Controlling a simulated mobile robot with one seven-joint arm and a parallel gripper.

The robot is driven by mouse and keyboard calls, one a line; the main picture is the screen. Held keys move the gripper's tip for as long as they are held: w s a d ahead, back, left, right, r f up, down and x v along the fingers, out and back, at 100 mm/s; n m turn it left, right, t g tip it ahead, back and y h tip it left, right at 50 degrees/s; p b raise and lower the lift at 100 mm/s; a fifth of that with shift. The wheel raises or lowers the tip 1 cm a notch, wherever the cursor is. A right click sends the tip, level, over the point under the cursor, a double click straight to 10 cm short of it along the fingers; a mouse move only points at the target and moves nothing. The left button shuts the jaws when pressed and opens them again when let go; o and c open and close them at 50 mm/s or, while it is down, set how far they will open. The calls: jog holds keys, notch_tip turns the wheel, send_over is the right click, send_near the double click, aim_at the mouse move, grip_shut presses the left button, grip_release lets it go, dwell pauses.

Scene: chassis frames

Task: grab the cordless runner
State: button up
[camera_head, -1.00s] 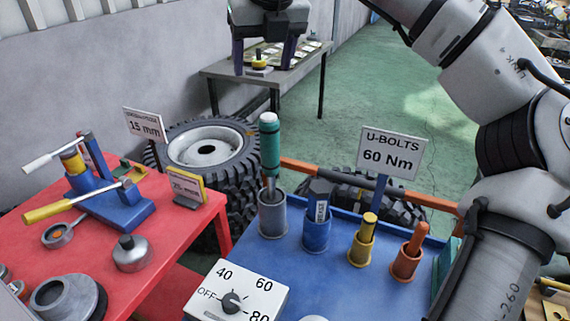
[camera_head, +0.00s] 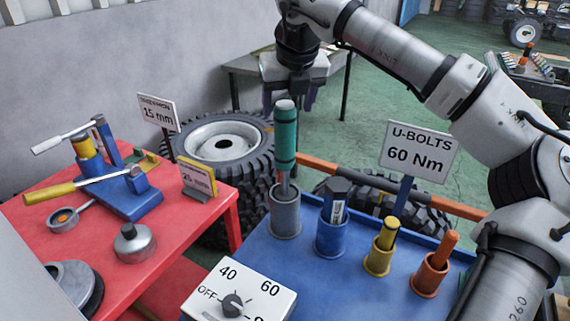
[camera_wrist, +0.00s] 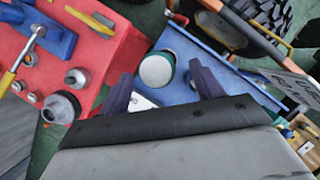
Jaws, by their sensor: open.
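A green upright tool with a pale grey cap, the likely cordless runner (camera_head: 286,140), stands in a grey cup (camera_head: 285,216) on the blue bench. No name is readable on it. In the wrist view, its pale round cap (camera_wrist: 156,70) shows end-on between the two fingers. My gripper (camera_head: 290,100) is open and empty, fingers pointing down, close to the tool's top. The tool's top overlaps the gripper in the head view. My gripper also shows in the wrist view (camera_wrist: 161,75), with a finger on each side of the cap and no clear contact.
A dark tool (camera_head: 335,198) in a blue cup, a yellow one (camera_head: 388,234) and an orange one (camera_head: 441,250) stand to the right. A "U-BOLTS 60 Nm" sign (camera_head: 419,150) rises behind them. A dial box (camera_head: 240,292) is in front. A red table (camera_head: 110,275) stands left.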

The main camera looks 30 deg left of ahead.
aim_at(284, 119)
jog(key=p+x, duration=0.1)
jog(key=x, duration=0.4)
jog(key=shift+s+a+p, duration=0.15)
jog(key=shift+p, duration=0.15)
grip_shut()
jog(key=shift+r, duration=0.1)
